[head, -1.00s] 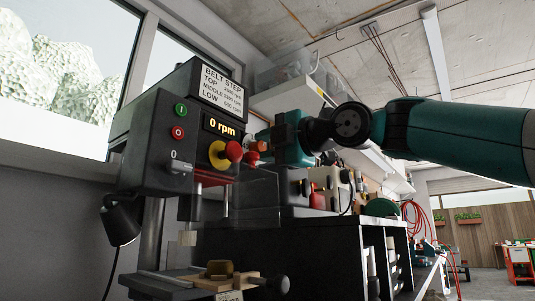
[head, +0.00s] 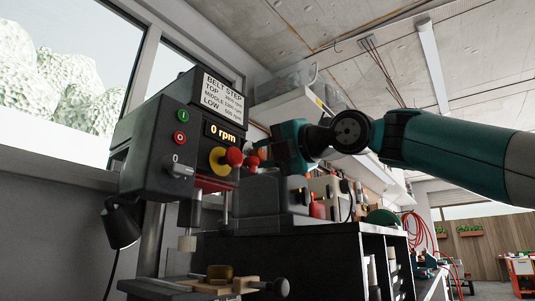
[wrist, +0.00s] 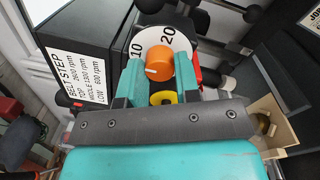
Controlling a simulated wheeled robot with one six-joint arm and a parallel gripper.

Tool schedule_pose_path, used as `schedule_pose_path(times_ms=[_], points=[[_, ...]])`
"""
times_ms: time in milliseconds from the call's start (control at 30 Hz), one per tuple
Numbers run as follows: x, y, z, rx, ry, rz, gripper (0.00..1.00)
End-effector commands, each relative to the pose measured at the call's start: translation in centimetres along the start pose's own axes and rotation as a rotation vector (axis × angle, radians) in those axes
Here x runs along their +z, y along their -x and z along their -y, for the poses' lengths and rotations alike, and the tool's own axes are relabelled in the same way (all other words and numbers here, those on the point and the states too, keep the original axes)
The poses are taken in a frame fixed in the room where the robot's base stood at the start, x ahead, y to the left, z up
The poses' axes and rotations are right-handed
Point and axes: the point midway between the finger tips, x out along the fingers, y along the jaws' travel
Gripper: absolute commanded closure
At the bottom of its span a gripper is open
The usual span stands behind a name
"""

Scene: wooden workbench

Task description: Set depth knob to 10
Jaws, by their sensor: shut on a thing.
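The depth knob is an orange round knob (wrist: 155,65) with a short white pointer mark, on a white dial (wrist: 178,42) printed 10 and 20. The pointer faces the lower left in the wrist view, below the printed 10. My gripper (wrist: 158,78) is shut on the knob, with one teal finger on each side of it. In the head view my gripper (head: 262,152) is at the right side of the dark drill press (head: 155,130).
The press front has a 0 rpm display (head: 222,134), a red-and-yellow stop button (head: 233,157) and a selector switch (head: 180,170). Red ball handles stand close to my gripper. A small wooden fixture (head: 222,284) sits on the press table below.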

Motion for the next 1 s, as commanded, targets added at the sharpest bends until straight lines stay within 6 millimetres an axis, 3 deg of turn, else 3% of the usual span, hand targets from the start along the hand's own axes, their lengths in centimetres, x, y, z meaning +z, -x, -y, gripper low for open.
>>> schedule_pose_path(times_ms=[200, 233, 300, 333, 767, 867, 1000], points=[[-0.2, -0.1, 0.1, -0.001, 0.000, -0.008, 0.94], [-0.2, -0.1, 0.1, -0.001, 0.000, -0.007, 0.63], [-0.2, -0.1, 0.1, -0.001, 0.000, -0.006, 0.47], [-0.2, -0.1, 0.1, -0.001, 0.000, -0.005, 0.44], [0.0, 0.2, 0.1, 0.000, -0.001, 0.000, 0.44], [0.0, 1.2, 0.1, 0.000, 0.000, 0.001, 0.44], [0.0, 4.0, 0.2, 0.000, 0.002, 0.005, 0.44]])
